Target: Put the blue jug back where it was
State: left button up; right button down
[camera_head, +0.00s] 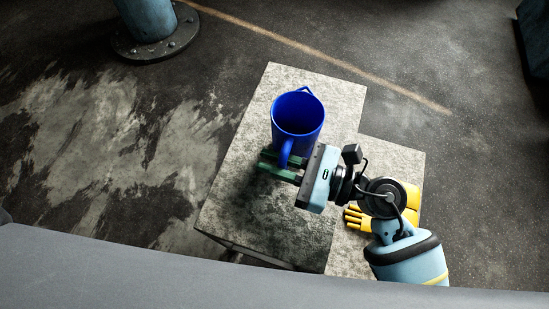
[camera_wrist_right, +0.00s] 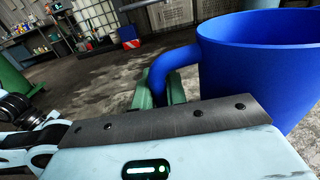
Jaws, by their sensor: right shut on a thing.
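The blue jug (camera_head: 297,117) is upright at the upper part of a grey stone-like block in the head view. Its handle points toward the bottom of that view. My right gripper (camera_head: 283,166) reaches in from the right and is shut on the jug's handle. In the right wrist view the jug (camera_wrist_right: 262,62) fills the upper right, and the green fingers of my right gripper (camera_wrist_right: 159,92) are around the lower part of its handle. I cannot tell whether the jug's base touches the block. My left gripper is not in view.
The taller grey block (camera_head: 240,192) has bare room left of and below the jug. A second block (camera_head: 395,158) adjoins it on the right, with yellow gloves (camera_head: 354,217) partly behind my arm. A blue column (camera_head: 147,20) stands at the upper left.

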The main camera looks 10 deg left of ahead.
jog(key=shift+f, duration=0.15)
jog(key=c, duration=1.4)
grip_release()
jog(key=shift+c, duration=0.2)
jog(key=shift+r, duration=0.25)
jog(key=p+v, duration=0.1)
jog(key=v, duration=1.1)
jog(key=shift+f, duration=0.1)
